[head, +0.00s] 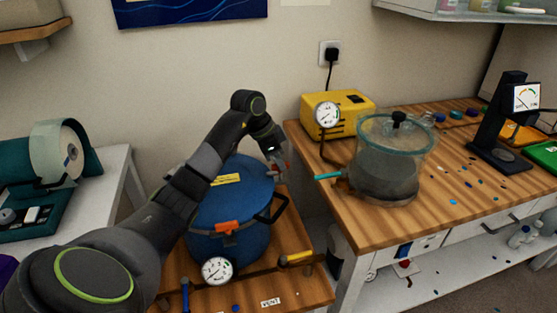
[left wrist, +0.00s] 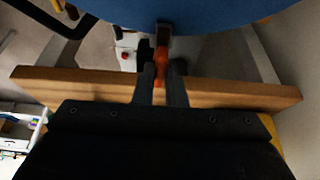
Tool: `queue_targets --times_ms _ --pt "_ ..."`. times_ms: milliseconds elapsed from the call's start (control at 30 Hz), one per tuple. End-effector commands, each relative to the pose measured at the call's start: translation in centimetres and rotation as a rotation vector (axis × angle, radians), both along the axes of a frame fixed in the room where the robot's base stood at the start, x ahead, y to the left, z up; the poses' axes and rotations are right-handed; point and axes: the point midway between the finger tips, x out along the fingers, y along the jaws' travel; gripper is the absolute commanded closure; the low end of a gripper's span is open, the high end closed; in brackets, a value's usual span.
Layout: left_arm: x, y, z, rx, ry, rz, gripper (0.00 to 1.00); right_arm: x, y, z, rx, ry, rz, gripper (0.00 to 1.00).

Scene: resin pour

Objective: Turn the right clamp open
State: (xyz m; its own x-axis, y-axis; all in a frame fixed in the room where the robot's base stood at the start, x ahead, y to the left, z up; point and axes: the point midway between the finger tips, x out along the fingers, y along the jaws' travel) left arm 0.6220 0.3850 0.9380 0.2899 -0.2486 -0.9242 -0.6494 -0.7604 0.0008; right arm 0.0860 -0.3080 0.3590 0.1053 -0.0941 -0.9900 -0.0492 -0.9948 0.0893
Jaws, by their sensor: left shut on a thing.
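The blue pressure pot (head: 235,203) stands on a low wooden bench, with a yellow label on its lid. One orange clamp (head: 227,227) is on its front side. My left gripper (head: 281,172) reaches over the lid to the pot's far right side. In the left wrist view, my left gripper (left wrist: 161,82) is shut on an orange clamp (left wrist: 162,60) at the rim of the blue pot (left wrist: 190,12). In the head view that clamp is mostly hidden by the gripper. Whether it is turned open cannot be told. My right gripper is not in view.
A black handle (head: 274,208) sticks out from the pot's right side. A gauge (head: 217,270) and a yellow-handled lever (head: 297,258) are in front. A glass chamber (head: 392,160) and a yellow pump (head: 350,108) stand on the right workbench, across a narrow gap.

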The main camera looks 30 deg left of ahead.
Motion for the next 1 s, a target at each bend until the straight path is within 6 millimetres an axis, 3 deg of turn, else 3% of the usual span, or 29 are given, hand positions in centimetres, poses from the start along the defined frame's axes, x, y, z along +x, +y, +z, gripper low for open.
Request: queue_targets --times_ms 467,1000 --pt "0.2 0.1 0.3 0.0 -0.002 -0.144 1.0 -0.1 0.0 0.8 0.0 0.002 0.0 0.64" --pt "0.5 0.2 0.2 -0.002 -0.003 -0.638 1.0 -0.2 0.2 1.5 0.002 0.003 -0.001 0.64"
